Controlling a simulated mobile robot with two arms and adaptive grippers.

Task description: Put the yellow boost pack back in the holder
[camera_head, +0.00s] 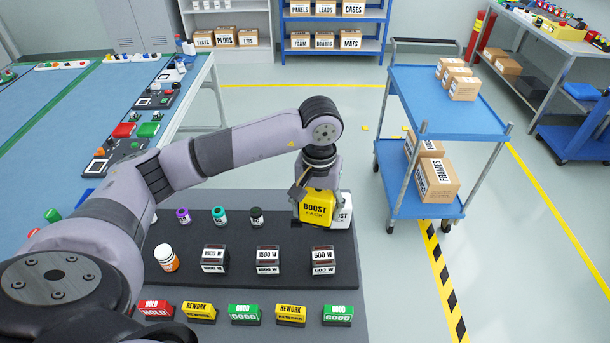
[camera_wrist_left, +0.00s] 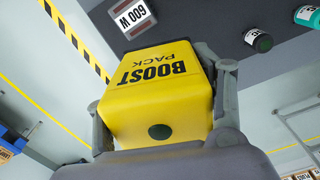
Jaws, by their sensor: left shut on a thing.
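The yellow boost pack (camera_head: 315,209) is held by my left gripper (camera_head: 318,186) at the right end of the dark board (camera_head: 287,236). The left gripper is shut on it, one finger on each side. In the left wrist view the pack (camera_wrist_left: 155,100) fills the space between the fingers of the gripper (camera_wrist_left: 165,108), and its label faces up the picture. A white block with partly hidden lettering (camera_head: 346,213) stands right behind the pack. I cannot make out the holder; the pack and gripper cover that spot. My right gripper is not in view.
Blocks labelled 600 W (camera_head: 322,260) and 1500 W (camera_head: 268,260) stand in front. A dark small bottle (camera_head: 257,217) is left of the pack. Coloured signs (camera_head: 244,313) line the front. A blue cart (camera_head: 450,110) stands beyond the board; floor lies between.

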